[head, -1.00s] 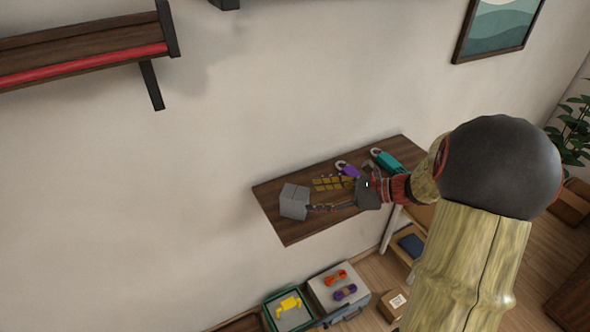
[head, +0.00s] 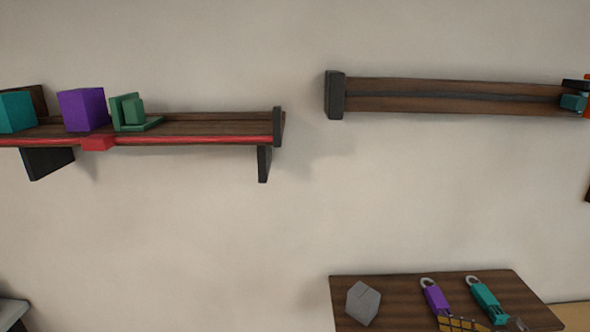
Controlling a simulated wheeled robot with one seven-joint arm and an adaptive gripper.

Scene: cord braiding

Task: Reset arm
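My arm and gripper are not visible in the head view. The dark wooden table (head: 400,294) shows at the lower right, cut off by the bottom edge. On it are a grey block (head: 363,303), a purple piece with a grey ring (head: 435,298), a teal piece with a grey ring (head: 486,300) and a yellow-and-dark gridded piece (head: 458,324). The gridded piece is partly cut off.
A wall shelf with a red front strip (head: 200,141) at the left holds a teal block (head: 16,111), a purple block (head: 83,109) and a green stepped piece (head: 134,113). A second wooden shelf (head: 450,88) hangs at the upper right. Bare wall lies between.

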